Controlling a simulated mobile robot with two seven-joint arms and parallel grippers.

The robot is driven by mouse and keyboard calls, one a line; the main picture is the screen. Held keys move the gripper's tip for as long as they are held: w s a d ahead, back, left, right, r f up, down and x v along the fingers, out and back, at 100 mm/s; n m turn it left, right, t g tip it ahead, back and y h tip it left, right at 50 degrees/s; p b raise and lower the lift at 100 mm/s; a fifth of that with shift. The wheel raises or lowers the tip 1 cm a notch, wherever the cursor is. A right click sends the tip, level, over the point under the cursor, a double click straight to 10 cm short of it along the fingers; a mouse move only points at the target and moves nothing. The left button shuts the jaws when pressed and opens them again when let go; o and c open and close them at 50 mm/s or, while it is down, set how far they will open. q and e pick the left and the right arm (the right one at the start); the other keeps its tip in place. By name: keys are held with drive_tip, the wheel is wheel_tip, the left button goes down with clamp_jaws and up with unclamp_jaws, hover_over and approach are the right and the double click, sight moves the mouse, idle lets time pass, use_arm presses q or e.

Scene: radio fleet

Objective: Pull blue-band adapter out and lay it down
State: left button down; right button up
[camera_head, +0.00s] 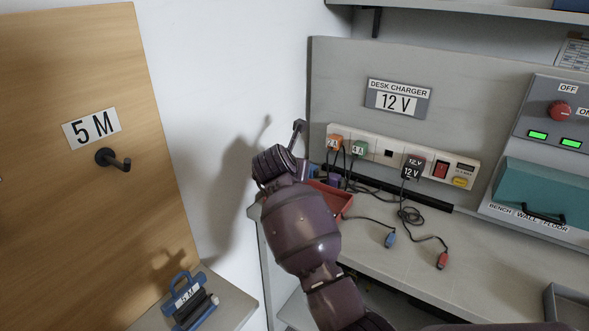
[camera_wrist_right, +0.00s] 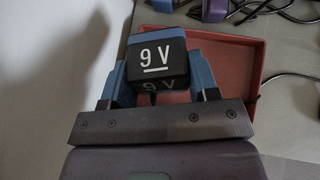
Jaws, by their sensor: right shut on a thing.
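The blue-band adapter (camera_wrist_right: 157,58), a black block marked 9 V with a blue top, is between the blue-padded fingers of my right gripper (camera_wrist_right: 158,82). The gripper is shut on it. In the right wrist view they are over the red tray (camera_wrist_right: 240,60); I cannot tell whether the adapter touches the tray. In the head view my right gripper (camera_head: 280,165) is at the left end of the bench, and its hand mostly hides the adapter. The charger strip (camera_head: 388,141) has a bare socket between the green plug and the 12 V adapter. My left gripper is not in view.
On the strip are an orange plug (camera_head: 335,143), a green plug (camera_head: 359,148) and a 12 V adapter (camera_head: 412,167). Cables with blue (camera_head: 390,240) and red (camera_head: 442,260) ends lie on the bench (camera_head: 480,262). The red tray (camera_head: 337,197) is partly behind my arm.

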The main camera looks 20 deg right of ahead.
drive_tip(key=shift+r, duration=0.1)
wheel_tip(320, 180, down, 4)
drive_tip(key=shift+f+b, duration=0.2)
drive_tip(key=shift+b, duration=0.3)
drive_tip(key=shift+f, duration=0.65)
drive_tip(key=shift+f+b, duration=0.4)
drive_tip(key=shift+f, duration=0.3)
drive_tip(key=o, duration=1.3)
